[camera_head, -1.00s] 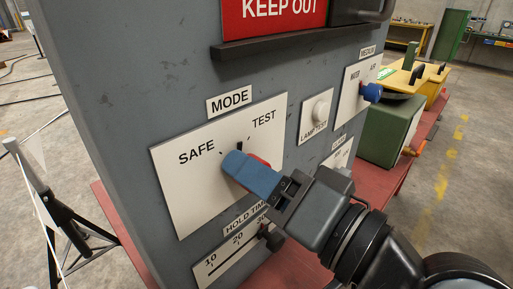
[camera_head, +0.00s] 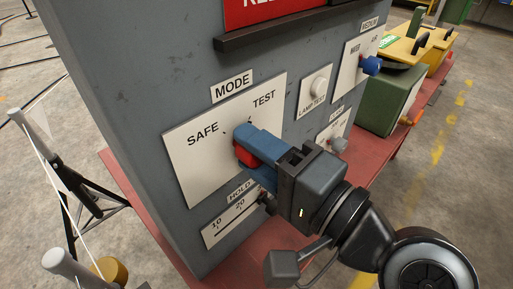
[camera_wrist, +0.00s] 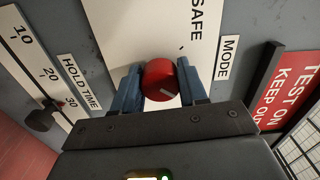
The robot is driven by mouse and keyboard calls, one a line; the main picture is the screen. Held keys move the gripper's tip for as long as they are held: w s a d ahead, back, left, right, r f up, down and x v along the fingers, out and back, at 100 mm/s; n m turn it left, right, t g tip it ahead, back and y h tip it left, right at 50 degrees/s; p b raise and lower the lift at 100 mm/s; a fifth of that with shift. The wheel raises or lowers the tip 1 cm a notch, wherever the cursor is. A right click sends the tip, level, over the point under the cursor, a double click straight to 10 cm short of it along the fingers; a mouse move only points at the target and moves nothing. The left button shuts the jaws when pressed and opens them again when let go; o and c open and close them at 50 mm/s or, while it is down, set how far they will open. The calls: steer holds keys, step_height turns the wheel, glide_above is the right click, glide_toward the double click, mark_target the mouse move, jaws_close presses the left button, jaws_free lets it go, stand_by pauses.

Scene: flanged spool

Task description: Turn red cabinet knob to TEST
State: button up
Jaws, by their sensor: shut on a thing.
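The red knob (camera_head: 243,156) sits on the white MODE plate (camera_head: 192,170), which is marked SAFE at left and TEST at right. My gripper (camera_head: 254,150) reaches it from the right with blue fingers. In the wrist view, the knob (camera_wrist: 159,80) lies between my two fingers (camera_wrist: 159,88), which are shut on it. A short white line shows on the knob's face, toward the lower right in that view. A finger hides part of the knob in the head view, and TEST is out of sight in the wrist view.
A HOLD TIME slider plate (camera_head: 230,222) lies just below my gripper. To the right are a LAMP TEST button (camera_head: 318,87), a blue knob (camera_head: 371,65) and a grey knob (camera_head: 338,145). A red bench (camera_head: 250,240) runs below the cabinet.

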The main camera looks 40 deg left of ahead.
steer(key=shift+s+f, duration=0.1)
steer(key=shift+f, duration=0.05)
steer(key=o, duration=1)
steer(key=shift+o, duration=0.2)
steer(key=d+b, duration=0.2)
steer(key=d, duration=0.5)
steer(key=shift+s+d, duration=0.25)
steer(key=shift+d, duration=0.1)
